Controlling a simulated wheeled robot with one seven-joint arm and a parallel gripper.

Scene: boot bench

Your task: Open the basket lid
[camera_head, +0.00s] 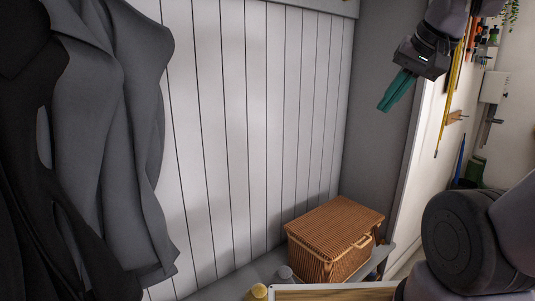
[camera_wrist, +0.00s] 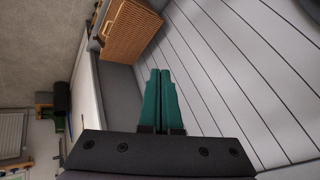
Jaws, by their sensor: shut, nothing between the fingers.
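The brown wicker basket (camera_head: 335,227) stands on a grey bench at the lower right of the head view. Its lid (camera_head: 340,219) lies closed on top, with a light loop handle (camera_head: 362,241) on the front side. The basket also shows at the top left of the wrist view (camera_wrist: 128,32). My gripper (camera_head: 387,108), with green fingers, is high above the basket and a little to its right, well apart from it. The fingers are together and empty in the wrist view (camera_wrist: 158,75).
A white panelled wall (camera_head: 235,120) stands behind the bench. Grey and black coats (camera_head: 105,130) hang at the left. The space between my gripper and the basket looks clear.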

